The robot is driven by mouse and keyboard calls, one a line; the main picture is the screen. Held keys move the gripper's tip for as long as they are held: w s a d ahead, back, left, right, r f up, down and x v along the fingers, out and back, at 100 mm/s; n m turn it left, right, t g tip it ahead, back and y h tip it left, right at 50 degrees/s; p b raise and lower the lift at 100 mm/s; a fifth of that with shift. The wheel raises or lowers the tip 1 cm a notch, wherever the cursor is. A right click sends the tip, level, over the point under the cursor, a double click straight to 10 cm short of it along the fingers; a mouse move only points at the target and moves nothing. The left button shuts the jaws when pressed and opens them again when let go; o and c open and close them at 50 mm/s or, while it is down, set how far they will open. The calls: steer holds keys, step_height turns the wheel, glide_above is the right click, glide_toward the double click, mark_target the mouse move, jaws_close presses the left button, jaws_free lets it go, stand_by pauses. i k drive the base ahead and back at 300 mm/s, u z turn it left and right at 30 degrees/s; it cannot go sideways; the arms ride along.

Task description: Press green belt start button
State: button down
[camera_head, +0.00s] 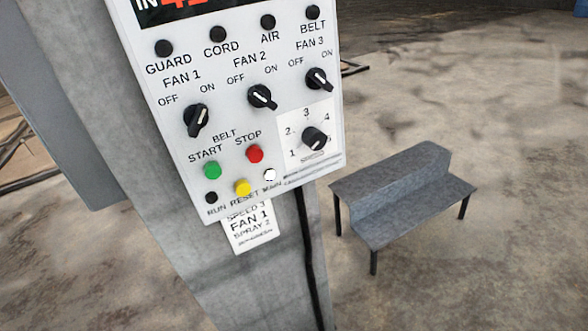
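The green belt start button (212,170) is on the lower left of a white control panel (180,80), under the words BELT START. The red stop button (255,153) is just right of it. A yellow button (242,187) and a small white lamp (270,175) sit below. The dark run lamp (211,198) is under the green button. The panel appears tilted in the picture. My gripper is not in view, and nothing covers the green button.
Three black fan knobs (261,97) and a numbered speed dial (314,138) are on the panel. A paper label (250,226) hangs below it on a grey post (235,285). A grey stepped bench (404,195) stands at right on open concrete floor.

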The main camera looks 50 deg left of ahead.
mark_target(212, 170)
steer(key=z, duration=0.7)
steer(key=k, duration=0.15)
steer(key=u, duration=2.25)
